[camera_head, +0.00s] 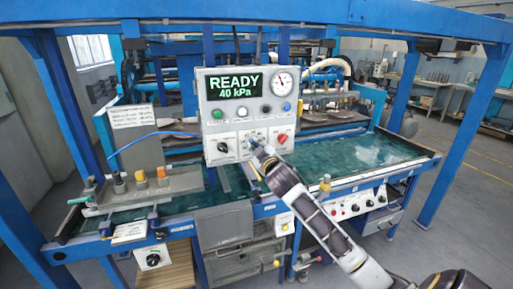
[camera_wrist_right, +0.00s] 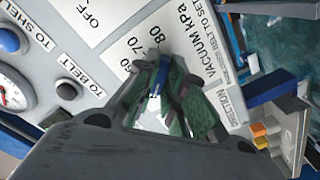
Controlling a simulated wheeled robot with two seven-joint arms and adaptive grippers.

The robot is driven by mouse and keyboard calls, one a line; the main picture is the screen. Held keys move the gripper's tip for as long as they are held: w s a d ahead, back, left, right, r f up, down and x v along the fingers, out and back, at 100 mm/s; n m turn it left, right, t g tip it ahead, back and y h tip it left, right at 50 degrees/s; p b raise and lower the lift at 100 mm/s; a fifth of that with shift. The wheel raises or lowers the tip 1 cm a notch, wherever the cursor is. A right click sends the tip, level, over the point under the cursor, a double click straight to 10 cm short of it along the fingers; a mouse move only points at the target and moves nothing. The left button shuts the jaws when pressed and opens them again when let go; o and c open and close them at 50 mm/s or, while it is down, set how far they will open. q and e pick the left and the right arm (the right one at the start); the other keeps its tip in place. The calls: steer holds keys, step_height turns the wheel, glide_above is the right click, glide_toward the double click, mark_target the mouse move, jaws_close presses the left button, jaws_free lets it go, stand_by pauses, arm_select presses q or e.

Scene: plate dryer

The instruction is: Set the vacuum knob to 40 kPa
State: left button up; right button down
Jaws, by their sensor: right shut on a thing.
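The grey control box (camera_head: 206,104) stands in the middle of the head view. Its green display (camera_head: 233,87) reads "READY 40 kPa". My right gripper (camera_head: 256,143) reaches the lower middle of the box front, shut on the vacuum knob. My left gripper is out of view.
A black selector knob (camera_head: 222,147) sits left of the gripper and a red button (camera_head: 282,139) to its right. A round gauge (camera_head: 285,82) is at the upper right of the box.

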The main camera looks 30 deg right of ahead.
steer(key=c, duration=1.5)
jaws_free()
steer(key=v, duration=1.2)
steer(key=shift+d+f, duration=0.1)
